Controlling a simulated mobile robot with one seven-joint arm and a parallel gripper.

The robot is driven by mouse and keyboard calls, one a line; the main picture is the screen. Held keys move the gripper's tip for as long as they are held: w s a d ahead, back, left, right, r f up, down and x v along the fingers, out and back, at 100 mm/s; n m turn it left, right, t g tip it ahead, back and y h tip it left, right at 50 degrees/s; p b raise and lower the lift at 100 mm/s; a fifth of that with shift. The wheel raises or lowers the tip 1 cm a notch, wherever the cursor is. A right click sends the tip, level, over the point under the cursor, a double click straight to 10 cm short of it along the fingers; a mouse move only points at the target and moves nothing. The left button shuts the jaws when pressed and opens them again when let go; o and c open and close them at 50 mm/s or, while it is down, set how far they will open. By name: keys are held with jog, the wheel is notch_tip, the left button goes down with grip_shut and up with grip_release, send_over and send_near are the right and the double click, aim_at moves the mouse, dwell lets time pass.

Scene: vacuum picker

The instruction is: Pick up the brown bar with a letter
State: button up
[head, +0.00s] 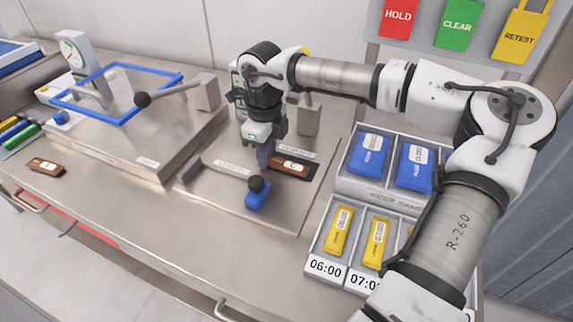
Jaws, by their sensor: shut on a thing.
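A brown bar with a white label (291,167) lies in a dark slot on the metal fixture plate in the middle. My gripper (265,160) points down and is shut on the left end of this bar. The fingers hide that end, and the bar looks level and still at the slot. A second brown bar with a white mark (45,166) lies on the bench at the far left, away from my gripper. The letters on both are too small to read.
A grey tray (378,198) with blue and yellow packets is at the right. A fixture with a blue frame (115,92) is at the left. The front bench strip is clear.

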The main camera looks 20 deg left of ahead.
jog(key=shift+r, duration=0.1)
notch_tip(320, 180, up, 20)
jog(key=b, duration=0.1)
jog(key=shift+b, duration=0.35)
dwell(0.4)
